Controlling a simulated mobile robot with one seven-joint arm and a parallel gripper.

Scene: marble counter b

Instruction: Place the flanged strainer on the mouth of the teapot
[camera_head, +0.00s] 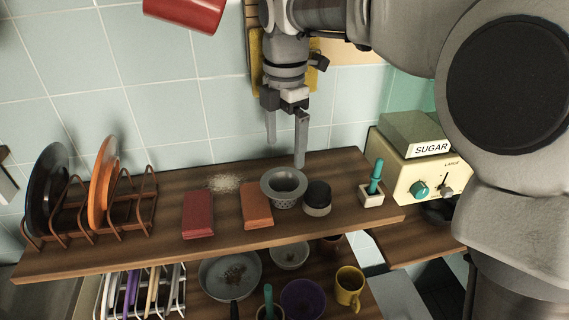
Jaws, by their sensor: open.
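The grey flanged strainer (284,187) stands upright on the wooden shelf, with its wide rim up and small holes in its side. My gripper (286,153) is above and slightly behind it in the picture, fingers pointing down. The fingers are apart with nothing between them, and they appear clear of the strainer. I cannot make out a teapot in this view.
A dark-topped jar (317,198) stands close right of the strainer. An orange block (256,206) and red block (198,214) lie left. A plate rack (90,215) fills the left end. A small holder (371,194) and SUGAR-labelled box (411,132) are right. Cookware sits below.

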